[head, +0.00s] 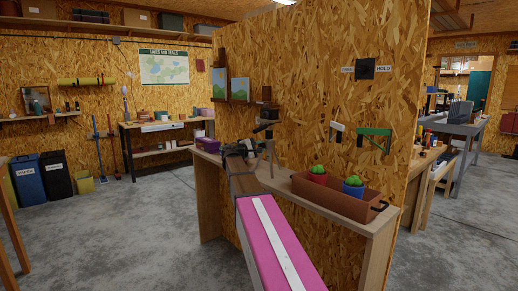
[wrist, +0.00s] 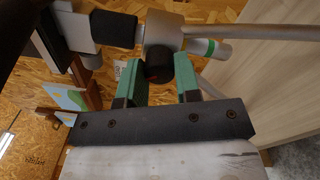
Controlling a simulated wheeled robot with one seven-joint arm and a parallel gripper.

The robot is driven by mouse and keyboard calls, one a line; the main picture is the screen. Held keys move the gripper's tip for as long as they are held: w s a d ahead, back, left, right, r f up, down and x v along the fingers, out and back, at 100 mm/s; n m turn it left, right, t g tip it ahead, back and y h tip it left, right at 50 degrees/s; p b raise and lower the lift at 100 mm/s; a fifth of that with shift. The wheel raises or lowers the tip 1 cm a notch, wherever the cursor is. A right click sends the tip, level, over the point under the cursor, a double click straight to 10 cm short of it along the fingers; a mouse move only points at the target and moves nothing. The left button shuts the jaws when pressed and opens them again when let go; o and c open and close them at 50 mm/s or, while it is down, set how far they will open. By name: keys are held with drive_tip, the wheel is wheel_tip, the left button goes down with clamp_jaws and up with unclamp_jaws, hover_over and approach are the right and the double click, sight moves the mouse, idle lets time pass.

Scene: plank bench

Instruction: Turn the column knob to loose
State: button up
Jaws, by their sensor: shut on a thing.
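A grey tripod (head: 268,133) stands on the narrow bench. Its column hub and a black knob (wrist: 157,68) show in the wrist view, with a small red mark on the knob. My gripper (wrist: 161,78) has green fingers on either side of the knob and is shut on it. A grey tube with a green band (wrist: 209,48) runs from the hub to the right. In the head view my gripper (head: 243,150) is at the tripod's left, and the knob cannot be made out there. The knob's setting cannot be told.
A brown planter (head: 335,199) with two potted plants stands at the bench's right. The board wall (head: 310,100) rises behind the bench. It bears a black plate (head: 367,70) between two small labels, a white bracket and a green one.

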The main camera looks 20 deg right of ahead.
drive_tip(key=shift+n+y, duration=0.3)
drive_tip(key=shift+n, duration=4)
drive_tip(key=shift+f, duration=0.1)
drive_tip(key=o, duration=0.9)
drive_tip(key=v, duration=1.1)
drive_tip(key=shift+o, duration=0.2)
